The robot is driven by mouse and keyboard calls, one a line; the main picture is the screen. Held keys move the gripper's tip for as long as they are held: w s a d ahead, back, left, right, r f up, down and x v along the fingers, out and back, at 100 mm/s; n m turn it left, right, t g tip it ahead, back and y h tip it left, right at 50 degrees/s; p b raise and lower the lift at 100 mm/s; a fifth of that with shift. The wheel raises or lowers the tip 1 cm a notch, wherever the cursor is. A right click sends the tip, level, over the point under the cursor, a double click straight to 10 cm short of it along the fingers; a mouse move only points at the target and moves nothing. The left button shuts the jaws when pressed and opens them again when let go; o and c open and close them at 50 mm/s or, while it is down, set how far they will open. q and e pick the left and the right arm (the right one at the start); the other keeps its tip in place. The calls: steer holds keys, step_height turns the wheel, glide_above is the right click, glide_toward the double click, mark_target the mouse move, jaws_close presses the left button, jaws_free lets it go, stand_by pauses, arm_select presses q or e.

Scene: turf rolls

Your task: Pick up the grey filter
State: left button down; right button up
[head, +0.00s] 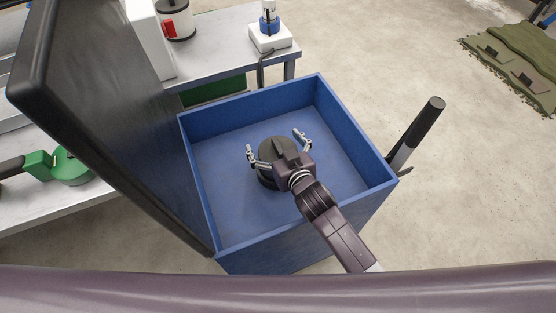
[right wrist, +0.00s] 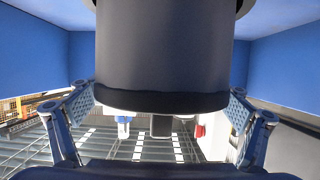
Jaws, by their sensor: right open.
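The grey filter (head: 279,146) is a dark, round, squat body with a raised bar across its top. It sits on the floor of the open blue box (head: 350,128), near its middle. My right gripper (head: 274,141) reaches into the box over the filter, its two fingers spread on either side. In the right wrist view the filter (right wrist: 165,50) fills the upper middle as a dark grey cylinder. The open fingers (right wrist: 160,92) stand left and right of it with visible gaps. My left gripper is not in view.
A dark lid-like panel (head: 95,110) stands raised along the box's left side. Behind are grey tables with a red-handled pot (head: 177,20) and a blue-and-white device (head: 269,22). A black-handled post (head: 418,130) stands right of the box. Turf (head: 515,62) lies on open floor far right.

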steer(key=shift+x, duration=0.8)
steer(key=shift+c, duration=0.4)
steer(key=c, duration=1.5)
steer(key=shift+r, duration=0.1)
steer(key=shift+c, duration=0.3)
